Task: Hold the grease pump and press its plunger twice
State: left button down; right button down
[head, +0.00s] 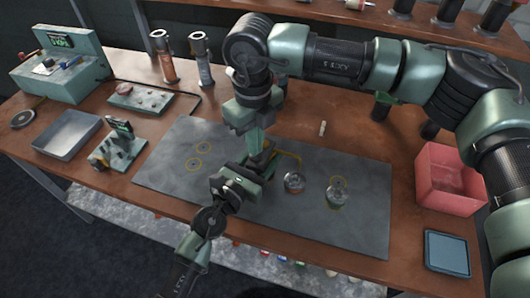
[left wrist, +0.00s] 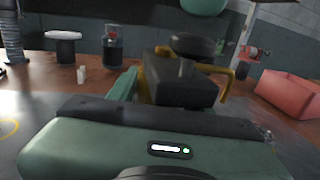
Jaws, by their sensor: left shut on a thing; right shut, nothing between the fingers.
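The grease pump shows in the left wrist view as a dark block (left wrist: 183,82) with a yellow frame and a round black plunger knob (left wrist: 195,44) on top. In the head view only its yellow bar (head: 291,156) shows clearly; the arms hide most of the rest. My left gripper (head: 257,166) comes in low from the left and is shut on the pump over the grey mat (head: 167,163). My right gripper (head: 256,148) points down just above the pump, shut and empty. A rounded green part shows above the knob in the left wrist view, with a gap between them.
Two small jars, one (head: 294,183) near the pump and one (head: 335,197) further right, stand on the mat. A pink bin (head: 450,182) and a blue tray (head: 446,254) are at the right. A small device (head: 118,148) stands left.

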jog(key=shift+f, duration=1)
jog(key=shift+r, duration=0.85)
jog(key=shift+f, duration=0.15)
jog(key=shift+f, duration=0.7)
jog(key=shift+r, duration=0.85)
jog(key=shift+r, duration=3)
